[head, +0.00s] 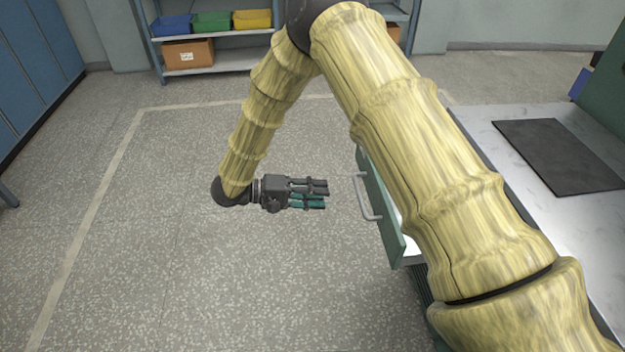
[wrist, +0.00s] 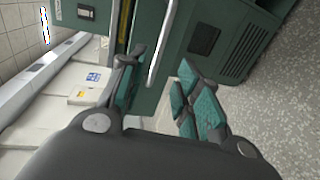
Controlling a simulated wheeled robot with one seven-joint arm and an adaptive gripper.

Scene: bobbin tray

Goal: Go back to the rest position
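My gripper (head: 325,193) hangs over open floor in the head view, pointing right towards the green drawer (head: 393,233). Its fingers are apart with nothing between them; in the wrist view the gripper (wrist: 160,92) also shows its teal pads spread. The drawer stands pulled out, with a pale inside partly hidden behind my arm. Its grey bar handle (head: 366,197) is a short way right of my fingertips, apart from them. The handle (wrist: 161,45) also shows in the wrist view, beyond the fingers.
A workbench (head: 490,130) with a dark mat (head: 560,154) is at the right. A shelf (head: 225,41) with blue, green and yellow bins stands at the back. Blue lockers (head: 35,70) line the left. The floor left of my gripper is clear.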

